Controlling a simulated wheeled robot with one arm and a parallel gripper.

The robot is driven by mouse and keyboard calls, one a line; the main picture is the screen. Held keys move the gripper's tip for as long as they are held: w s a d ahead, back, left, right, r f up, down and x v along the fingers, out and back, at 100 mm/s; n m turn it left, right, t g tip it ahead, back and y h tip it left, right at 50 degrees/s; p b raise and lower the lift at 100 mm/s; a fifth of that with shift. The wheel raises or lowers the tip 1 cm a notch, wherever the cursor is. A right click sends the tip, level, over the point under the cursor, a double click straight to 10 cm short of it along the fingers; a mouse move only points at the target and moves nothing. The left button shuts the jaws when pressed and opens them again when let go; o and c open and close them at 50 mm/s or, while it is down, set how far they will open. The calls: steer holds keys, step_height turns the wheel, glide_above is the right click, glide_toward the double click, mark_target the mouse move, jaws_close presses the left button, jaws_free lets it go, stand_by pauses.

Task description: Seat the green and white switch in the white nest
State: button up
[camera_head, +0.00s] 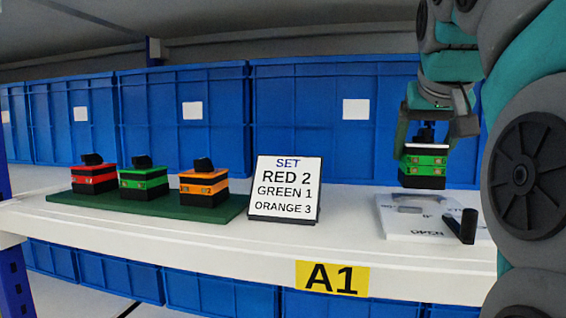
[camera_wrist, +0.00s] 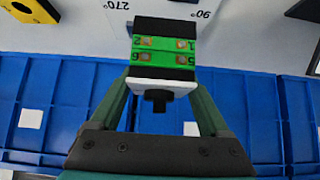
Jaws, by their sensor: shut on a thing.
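The green and white switch (camera_head: 423,162) is a block with green and black layers, a white plate and a black knob. In the wrist view the switch (camera_wrist: 164,52) shows two green bands with terminals marked with numbers. My gripper (camera_head: 436,125) is shut on it and holds it upright above the white nest (camera_head: 402,226), apart from it. In the wrist view the gripper fingers (camera_wrist: 157,100) reach to its two sides. The white nest is a flat plate with printed marks, a pale recess and a black lever (camera_head: 462,226) at its right front. The nest's middle is partly hidden in the wrist view.
A green board (camera_head: 150,203) on the left bears red (camera_head: 94,178), green (camera_head: 143,181) and orange (camera_head: 204,188) switches. A sign (camera_head: 286,188) reads SET RED 2, GREEN 1, ORANGE 3. Blue bins (camera_head: 310,120) stand behind the white shelf (camera_head: 345,240). Free shelf lies between sign and nest.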

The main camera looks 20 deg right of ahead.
mark_target(434, 145)
steer(key=shift+w+d+f, duration=0.1)
steer(key=shift+w+d, duration=0.1)
steer(key=shift+d, duration=0.25)
steer(key=shift+w+d+f, duration=0.1)
steer(key=shift+w+d, duration=0.1)
steer(key=shift+d, duration=0.25)
steer(key=shift+a+f+b, duration=0.15)
steer(key=shift+f+b, duration=1.2)
steer(key=shift+f, duration=0.25)
steer(key=shift+f, duration=0.2)
steer(key=o, duration=1.4)
steer(key=shift+o, duration=0.2)
steer(key=shift+s+r, duration=0.1)
steer(key=shift+r, duration=0.25)
steer(key=v, duration=0.5)
steer(key=shift+r, duration=0.1)
steer(key=shift+v, duration=1)
